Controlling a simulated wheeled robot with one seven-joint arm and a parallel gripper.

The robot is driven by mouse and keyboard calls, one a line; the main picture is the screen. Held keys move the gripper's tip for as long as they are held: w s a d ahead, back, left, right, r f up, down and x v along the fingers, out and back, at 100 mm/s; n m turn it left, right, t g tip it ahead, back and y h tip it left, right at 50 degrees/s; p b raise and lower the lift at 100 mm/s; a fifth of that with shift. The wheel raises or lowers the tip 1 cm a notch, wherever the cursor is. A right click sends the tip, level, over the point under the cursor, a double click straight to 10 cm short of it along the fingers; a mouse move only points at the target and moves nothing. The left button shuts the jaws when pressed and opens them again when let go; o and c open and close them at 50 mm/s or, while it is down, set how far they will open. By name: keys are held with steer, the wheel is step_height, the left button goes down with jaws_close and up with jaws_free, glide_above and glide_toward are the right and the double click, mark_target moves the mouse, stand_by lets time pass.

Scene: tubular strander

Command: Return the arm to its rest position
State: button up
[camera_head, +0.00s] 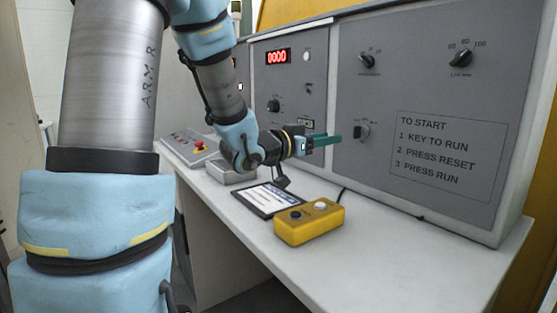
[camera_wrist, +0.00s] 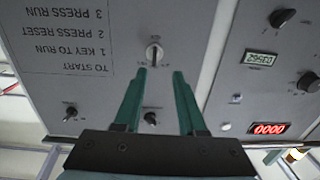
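My arm reaches out over the bench, and my gripper (camera_head: 332,139) is in front of the grey control panel (camera_head: 400,92). In the wrist view its two green fingers (camera_wrist: 159,74) stand apart with nothing between them. A round silver key switch (camera_wrist: 154,54) lies just beyond the fingertips, in line with the gap. In the head view the key switch (camera_head: 361,131) is just right of the fingertips. I cannot tell whether the fingers touch it.
A yellow button box (camera_head: 309,222) and a dark-framed sheet (camera_head: 268,199) lie on the white bench (camera_head: 390,265) below my gripper. A grey box (camera_head: 232,171) and a sloped panel with a red button (camera_head: 199,146) are further left. The bench's front right is clear.

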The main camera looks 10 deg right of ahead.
steer(key=w+a+f+n+y+p, duration=0.1)
steer(key=a+f+n+y+p, duration=0.25)
steer(key=a+y, duration=0.4)
steer(key=w+a+f+n+y+p, duration=0.1)
steer(key=a+f+n+y+p, duration=0.3)
steer(key=a, duration=0.7)
steer(key=s+a+n+g+y+p, duration=0.1)
steer(key=s+a+g+y, duration=0.1)
steer(key=s, duration=0.5)
steer(key=s+a+f+n+g+y+p, duration=0.1)
steer(key=s+a+n+g+y+p, duration=0.1)
steer(key=s+a+g, duration=0.3)
steer(key=s+a, duration=0.2)
steer(key=s, duration=0.1)
steer(key=shift+f, duration=0.2)
steer(key=shift+n, duration=0.25)
